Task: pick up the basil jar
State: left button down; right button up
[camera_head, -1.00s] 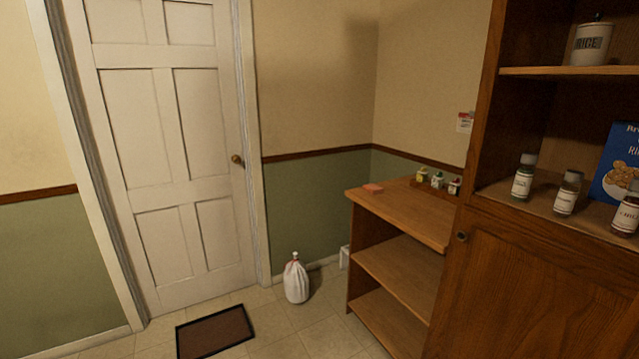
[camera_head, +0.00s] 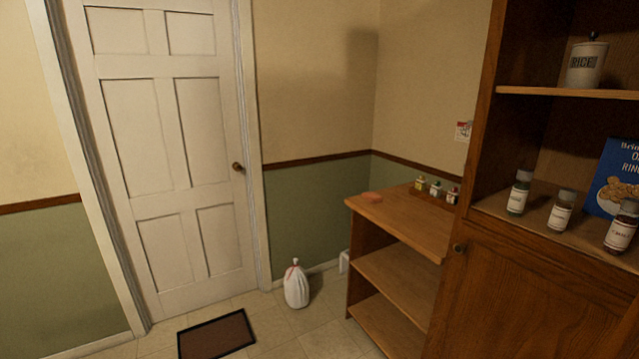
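Three spice jars with dark caps and white labels stand upright on the cabinet shelf at the right: a left jar (camera_head: 519,193) with greenish contents, a middle jar (camera_head: 561,211), and a right jar (camera_head: 621,226) with reddish contents. Their labels are too small to read, so I cannot tell which is basil. Several small jars (camera_head: 435,188) also stand at the back of the low wooden shelf unit. Neither of my grippers is in view.
A rice canister (camera_head: 586,64) stands on the upper shelf and a blue cereal box (camera_head: 615,178) behind the jars. The low shelf unit (camera_head: 405,224) holds a pinkish block (camera_head: 372,197). A white bag (camera_head: 296,286) and a dark mat (camera_head: 216,336) are on the floor by the door (camera_head: 170,150).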

aim_at(521, 189)
jog(key=z, duration=1.9)
jog(key=i+j, duration=0.1)
jog(key=j, duration=0.35)
jog(key=i+j+u, duration=0.15)
jog(key=j, duration=0.7)
jog(key=i+j+u, duration=0.1)
jog(key=j, duration=0.3)
jog(key=i+j, duration=0.25)
jog(key=j, duration=0.15)
jog(key=i+j+u, duration=0.15)
jog(key=j, duration=0.25)
